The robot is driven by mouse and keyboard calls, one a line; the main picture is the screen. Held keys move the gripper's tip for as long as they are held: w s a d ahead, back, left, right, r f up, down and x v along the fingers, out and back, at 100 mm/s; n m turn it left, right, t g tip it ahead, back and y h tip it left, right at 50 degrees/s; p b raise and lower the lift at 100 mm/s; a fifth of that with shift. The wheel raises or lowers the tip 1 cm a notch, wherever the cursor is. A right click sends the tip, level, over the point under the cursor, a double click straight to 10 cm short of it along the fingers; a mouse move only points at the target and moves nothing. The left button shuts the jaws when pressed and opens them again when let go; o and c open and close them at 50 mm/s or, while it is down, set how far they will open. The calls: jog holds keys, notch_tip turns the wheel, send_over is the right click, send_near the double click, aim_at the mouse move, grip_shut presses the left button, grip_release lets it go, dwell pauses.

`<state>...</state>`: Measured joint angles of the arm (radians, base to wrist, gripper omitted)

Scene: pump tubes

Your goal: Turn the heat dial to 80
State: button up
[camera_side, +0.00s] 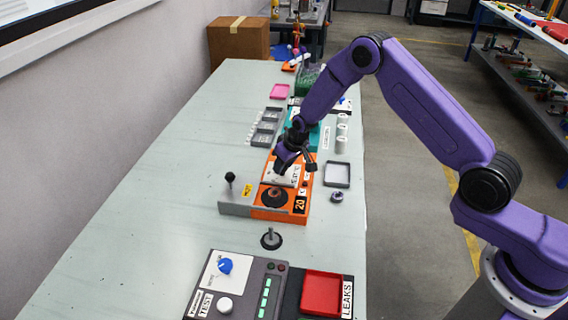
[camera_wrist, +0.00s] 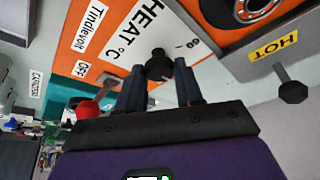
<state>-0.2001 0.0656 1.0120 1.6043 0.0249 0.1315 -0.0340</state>
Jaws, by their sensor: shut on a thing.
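The heat dial (camera_wrist: 159,66) is a small black knob on a white panel marked "HEAT °C" in the wrist view. A mark that looks like "60" is printed beside it, and "OFF" lies to its left. My gripper (camera_wrist: 160,80) has one finger on each side of the dial and is shut on it. In the side view my gripper (camera_side: 288,162) reaches down over the white panel of the orange heater unit (camera_side: 268,214) and hides the dial. A black display (camera_side: 299,204) on the unit reads "20". I cannot read the dial's pointer.
A black-knobbed lever (camera_side: 230,178) stands at the unit's left, near a yellow "HOT" label (camera_wrist: 274,47). A grey tray (camera_side: 337,174) lies to the right. The leak tester with a red tray (camera_side: 321,294) is in front. The table's left side is clear.

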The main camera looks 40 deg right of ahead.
jog(key=shift+s, duration=0.1)
dwell(0.4)
jog(key=o, duration=1)
jog(key=shift+r, duration=0.1)
jog(key=v, duration=1.7)
jog(key=shift+r, duration=0.1)
